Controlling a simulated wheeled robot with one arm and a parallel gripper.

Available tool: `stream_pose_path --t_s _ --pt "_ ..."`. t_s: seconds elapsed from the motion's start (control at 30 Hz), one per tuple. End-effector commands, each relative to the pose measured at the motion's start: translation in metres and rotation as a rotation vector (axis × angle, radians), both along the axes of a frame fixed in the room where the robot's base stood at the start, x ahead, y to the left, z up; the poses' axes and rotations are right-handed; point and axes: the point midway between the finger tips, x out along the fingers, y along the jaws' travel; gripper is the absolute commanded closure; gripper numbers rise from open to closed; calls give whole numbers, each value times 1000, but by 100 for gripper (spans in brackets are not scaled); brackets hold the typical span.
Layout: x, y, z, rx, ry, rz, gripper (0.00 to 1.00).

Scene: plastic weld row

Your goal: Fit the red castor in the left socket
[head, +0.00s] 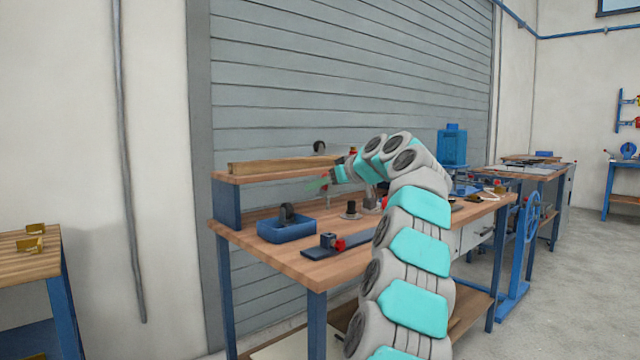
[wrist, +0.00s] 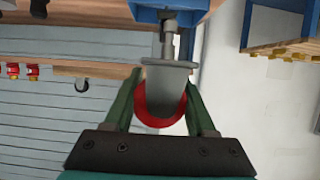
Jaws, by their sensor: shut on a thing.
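In the wrist view, my gripper (wrist: 160,110) is shut on the red castor (wrist: 180,108). Its two green fingers lie on either side of the wheel. The castor has a red rim, a grey body, a round grey flange and a metal stem that points to the top of the picture. A blue part (wrist: 198,8) lies at the end of the stem; I cannot tell whether they touch. In the head view, my gripper (head: 322,184) is above the workbench, in front of the raised shelf, and the castor is too small to make out. I cannot identify the left socket.
A blue tray (head: 287,233) with a dark castor stands on the workbench (head: 275,263). A timber beam (head: 280,165) lies on the shelf (head: 262,177).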

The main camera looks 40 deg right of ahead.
Motion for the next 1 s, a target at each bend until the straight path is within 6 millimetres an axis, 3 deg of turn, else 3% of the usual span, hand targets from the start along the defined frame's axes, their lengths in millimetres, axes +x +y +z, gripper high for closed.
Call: stream_pose_path --t_s 0.27,0.7,1.0 --pt "0 0 -11 0 -1 0 100" --pt "-1 0 -44 0 -2 0 100" --pt "0 0 -50 -1 -1 0 100"
